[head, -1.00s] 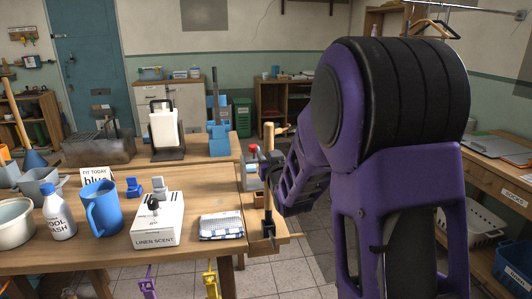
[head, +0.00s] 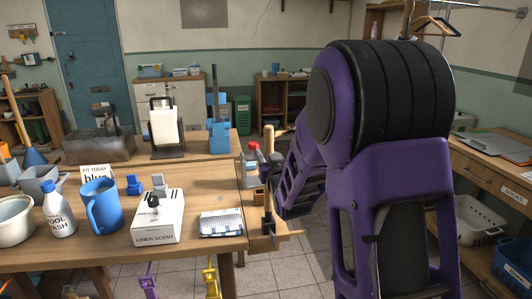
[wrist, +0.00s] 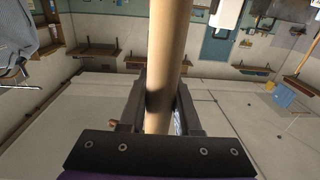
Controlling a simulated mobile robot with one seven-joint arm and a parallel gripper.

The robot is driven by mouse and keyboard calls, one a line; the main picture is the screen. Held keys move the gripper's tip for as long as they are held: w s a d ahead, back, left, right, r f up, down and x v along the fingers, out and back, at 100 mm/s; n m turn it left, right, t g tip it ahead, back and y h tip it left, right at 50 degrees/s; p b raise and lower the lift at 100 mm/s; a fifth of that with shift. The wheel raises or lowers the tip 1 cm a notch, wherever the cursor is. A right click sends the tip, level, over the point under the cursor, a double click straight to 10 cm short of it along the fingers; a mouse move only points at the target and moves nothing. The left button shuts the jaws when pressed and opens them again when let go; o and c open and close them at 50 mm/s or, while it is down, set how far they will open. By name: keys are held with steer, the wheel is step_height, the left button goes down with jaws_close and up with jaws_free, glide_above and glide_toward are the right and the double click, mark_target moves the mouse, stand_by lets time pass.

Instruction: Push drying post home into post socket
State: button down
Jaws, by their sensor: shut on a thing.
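The drying post (head: 268,142) is a pale wooden pole. It stands about upright in the head view at the right end of the workbench, its lower part near a small wooden ledge (head: 288,236). My gripper (wrist: 160,105) is shut on the post; in the wrist view the pole (wrist: 168,45) runs between the two dark fingers. In the head view my purple arm hides most of the gripper. I cannot make out the post socket or how deep the post's foot sits.
Tiled floor lies open right of the bench.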

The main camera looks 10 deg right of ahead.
steer(key=shift+f, duration=1.55)
steer(key=c, duration=0.5)
jaws_free()
steer(key=shift+c, duration=0.2)
steer(key=shift+s, duration=0.1)
